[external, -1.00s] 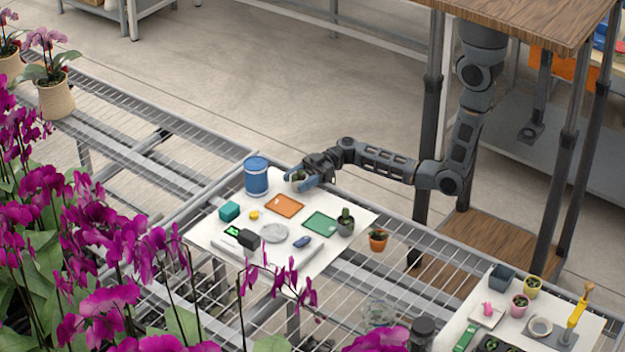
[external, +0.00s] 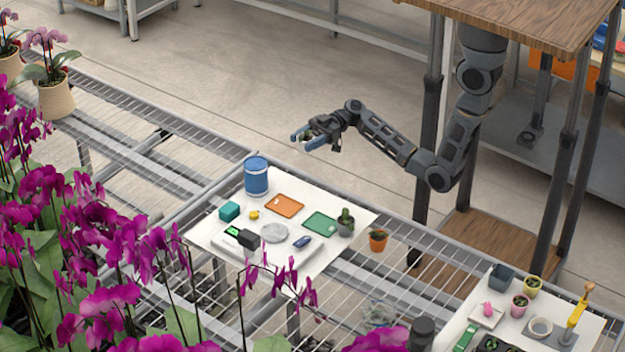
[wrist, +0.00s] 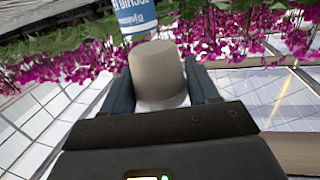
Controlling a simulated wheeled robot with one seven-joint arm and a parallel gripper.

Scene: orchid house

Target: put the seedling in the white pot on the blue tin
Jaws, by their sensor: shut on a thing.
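My gripper (external: 307,139) is in the air above the back edge of the white board, up and to the right of the blue tin in the external view. It is shut on the white pot (wrist: 158,72), which looks pale beige in the wrist view between my two fingers. Only a little of the pot and some green show in the external view; in the wrist view the seedling is hidden. The blue tin (external: 256,178) stands upright on the board's back left corner, apart from the pot. It also shows beyond the pot in the wrist view (wrist: 136,18).
The white board (external: 205,238) bears an orange tray (external: 286,206), a green tray (external: 320,224), a teal box (external: 229,211), a scale (external: 238,247) and a potted cactus (external: 345,222). Orchids (external: 50,220) crowd the left. A terracotta pot (external: 378,240) stands right of the board.

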